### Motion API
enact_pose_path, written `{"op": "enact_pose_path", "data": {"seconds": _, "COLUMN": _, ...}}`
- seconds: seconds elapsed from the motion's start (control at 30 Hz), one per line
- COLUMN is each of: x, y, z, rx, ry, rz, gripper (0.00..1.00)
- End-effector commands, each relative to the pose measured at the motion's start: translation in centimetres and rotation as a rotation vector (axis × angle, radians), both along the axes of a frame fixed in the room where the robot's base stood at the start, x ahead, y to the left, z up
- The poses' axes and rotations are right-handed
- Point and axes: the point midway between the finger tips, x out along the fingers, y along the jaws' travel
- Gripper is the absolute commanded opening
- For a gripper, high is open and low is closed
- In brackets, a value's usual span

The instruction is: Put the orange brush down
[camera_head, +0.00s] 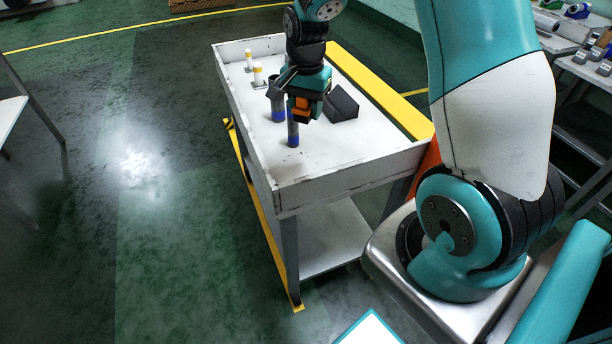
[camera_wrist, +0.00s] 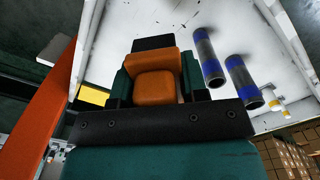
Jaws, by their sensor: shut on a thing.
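My gripper (camera_head: 298,100) is over the white tray-topped cart (camera_head: 355,148) in the head view, pointing down. It is shut on the orange brush (camera_head: 302,104), of which only a small orange part shows there. In the wrist view the orange brush (camera_wrist: 155,85) sits between the dark green fingers of my gripper (camera_wrist: 155,88), with a dark part at its far end. The cart's white surface shows beyond it. The brush's underside is hidden, and I cannot tell whether it touches the cart.
Two dark cylinders with blue bands (camera_head: 279,108) (camera_head: 293,133) stand close to my gripper's left and front. A black wedge-shaped block (camera_head: 342,103) lies to its right. Small white-and-yellow pieces (camera_head: 258,76) stand farther back. Raised walls edge the cart; its near surface is clear.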

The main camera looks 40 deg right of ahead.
Motion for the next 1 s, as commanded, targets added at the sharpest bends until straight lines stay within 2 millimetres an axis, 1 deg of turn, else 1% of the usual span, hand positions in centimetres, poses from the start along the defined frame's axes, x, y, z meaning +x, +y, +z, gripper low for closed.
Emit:
{"op": "enact_pose_path", "data": {"seconds": 0.03, "x": -0.2, "y": 0.0, "z": -1.4, "rx": 0.002, "ry": 0.009, "rz": 0.000, "gripper": 0.06}}
{"op": "enact_pose_path", "data": {"seconds": 0.3, "x": -0.2, "y": 0.1, "z": -9.0, "rx": 0.001, "ry": 0.008, "rz": 0.003, "gripper": 0.06}}
{"op": "enact_pose_path", "data": {"seconds": 0.43, "x": -0.2, "y": 0.1, "z": -12.1, "rx": 0.001, "ry": 0.007, "rz": 0.003, "gripper": 0.06}}
{"op": "enact_pose_path", "data": {"seconds": 0.53, "x": -0.1, "y": 0.1, "z": -13.6, "rx": 0.000, "ry": 0.004, "rz": 0.003, "gripper": 0.06}}
{"op": "enact_pose_path", "data": {"seconds": 0.67, "x": -0.1, "y": 0.1, "z": -14.6, "rx": 0.000, "ry": 0.002, "rz": 0.004, "gripper": 0.06}}
{"op": "enact_pose_path", "data": {"seconds": 0.9, "x": -0.1, "y": 0.1, "z": -17.8, "rx": 0.001, "ry": 0.003, "rz": 0.004, "gripper": 0.06}}
{"op": "enact_pose_path", "data": {"seconds": 1.0, "x": 0.0, "y": 0.0, "z": -18.3, "rx": 0.000, "ry": 0.001, "rz": 0.004, "gripper": 0.06}}
